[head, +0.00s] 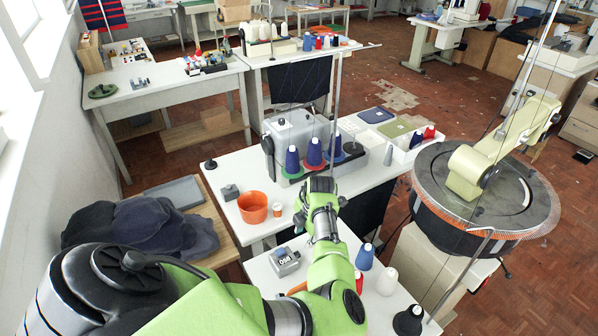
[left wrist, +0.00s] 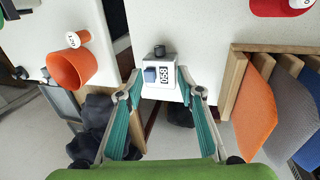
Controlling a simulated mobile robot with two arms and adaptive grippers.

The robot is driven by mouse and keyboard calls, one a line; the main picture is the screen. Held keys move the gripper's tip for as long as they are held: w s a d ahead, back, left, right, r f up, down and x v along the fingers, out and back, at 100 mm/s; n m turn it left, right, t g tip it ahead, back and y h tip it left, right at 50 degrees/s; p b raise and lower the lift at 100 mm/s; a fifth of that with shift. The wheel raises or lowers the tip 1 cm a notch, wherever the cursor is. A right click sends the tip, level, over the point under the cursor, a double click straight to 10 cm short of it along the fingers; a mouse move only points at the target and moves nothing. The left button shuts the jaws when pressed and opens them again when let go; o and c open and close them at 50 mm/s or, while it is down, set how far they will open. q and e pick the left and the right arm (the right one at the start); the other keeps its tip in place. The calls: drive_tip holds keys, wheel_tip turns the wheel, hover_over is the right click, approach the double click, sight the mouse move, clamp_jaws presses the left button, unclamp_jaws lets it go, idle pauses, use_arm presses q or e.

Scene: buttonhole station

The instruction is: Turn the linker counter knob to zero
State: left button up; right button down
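The counter (head: 285,262) is a small grey box on the near white table, by its left edge. My left gripper (head: 321,208) is above the table. In the left wrist view the left gripper (left wrist: 160,93) has its fingers spread wide, with the counter framed between the tips. Nothing is held. My right gripper is not in view.
Thread cones, one blue (head: 364,257) and one white (head: 387,281), stand right of my arm. The round linker machine (head: 486,190) is farther right. A rack with cloth panels (left wrist: 257,95) shows in the wrist view.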

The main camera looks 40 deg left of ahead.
use_arm(q)
drive_tip(key=b, duration=0.2)
approach(299, 254)
drive_tip(key=b+x, duration=0.9)
drive_tip(key=shift+w+a, duration=0.1)
drive_tip(key=shift+w, duration=0.05)
clamp_jaws()
